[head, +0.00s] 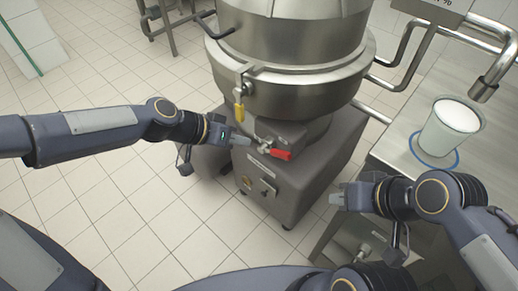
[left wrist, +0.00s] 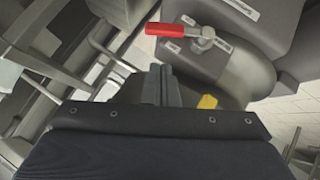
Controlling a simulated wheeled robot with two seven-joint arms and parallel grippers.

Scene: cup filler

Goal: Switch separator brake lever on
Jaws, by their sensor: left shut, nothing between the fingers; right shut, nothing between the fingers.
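The separator (head: 285,95) is a large steel bowl on a grey base (head: 300,180). A lever with a red handle (head: 281,154) sits on a metal pivot on the base, its handle pointing right in the head view. The red handle also shows in the left wrist view (left wrist: 165,29), ahead of the fingers and apart from them. A yellow-handled lever (head: 239,112) hangs down on the bowl's side; a yellow part (left wrist: 208,102) shows beside the fingers in the wrist view. My left gripper (head: 246,140) is shut and empty, just left of the red lever. My right gripper (head: 334,199) is shut and empty.
A steel table (head: 398,153) stands at the right, with a white-filled cup (head: 449,127) on a blue ring. Steel pipes (head: 405,45) run between separator and table. The base front has a switch panel (head: 268,188).

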